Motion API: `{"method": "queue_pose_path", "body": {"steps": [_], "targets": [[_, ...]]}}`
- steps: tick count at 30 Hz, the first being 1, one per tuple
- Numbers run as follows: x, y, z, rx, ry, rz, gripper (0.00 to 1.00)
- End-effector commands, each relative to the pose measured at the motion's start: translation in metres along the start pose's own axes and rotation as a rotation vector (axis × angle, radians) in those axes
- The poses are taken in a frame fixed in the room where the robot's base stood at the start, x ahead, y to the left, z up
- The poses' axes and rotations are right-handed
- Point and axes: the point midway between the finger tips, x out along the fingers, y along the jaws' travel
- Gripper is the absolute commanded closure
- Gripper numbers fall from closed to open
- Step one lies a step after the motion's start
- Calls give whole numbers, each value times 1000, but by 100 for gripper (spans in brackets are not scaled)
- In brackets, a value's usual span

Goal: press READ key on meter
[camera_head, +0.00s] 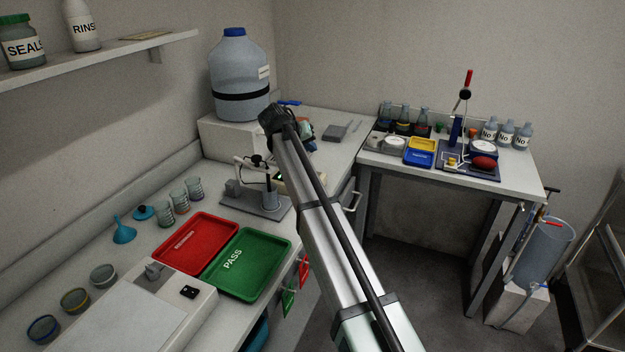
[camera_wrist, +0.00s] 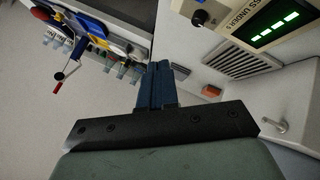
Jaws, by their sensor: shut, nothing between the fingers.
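The meter (camera_wrist: 275,28) is a beige box at the upper right of the wrist view. It has a green-lit display and lettering that partly reads "SS UNDER 5". A dark round knob or button (camera_wrist: 199,18) sits on its face; I cannot read a READ label. In the head view only a bit of what looks like the meter (camera_head: 282,178) shows beside my arm, which hides the rest. My gripper (camera_wrist: 158,72) is shut and empty, its blue fingers together. In the wrist view the fingertips are below and left of the meter's face, apart from it.
A clamp stand (camera_head: 268,200), red tray (camera_head: 198,243) and green PASS tray (camera_head: 250,262) are on the left bench. A large water carboy (camera_head: 240,75) stands at the back. The side table (camera_head: 520,172) holds bottles and small trays.

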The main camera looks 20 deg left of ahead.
Motion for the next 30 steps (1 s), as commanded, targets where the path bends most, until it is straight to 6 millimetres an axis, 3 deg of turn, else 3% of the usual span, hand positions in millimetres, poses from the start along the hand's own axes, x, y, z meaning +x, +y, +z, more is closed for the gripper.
{"method": "queue_pose_path", "body": {"steps": [24,30], "targets": [[54,-39,40,-1,-1,0,100],[60,-43,44,0,0,0,100]]}}
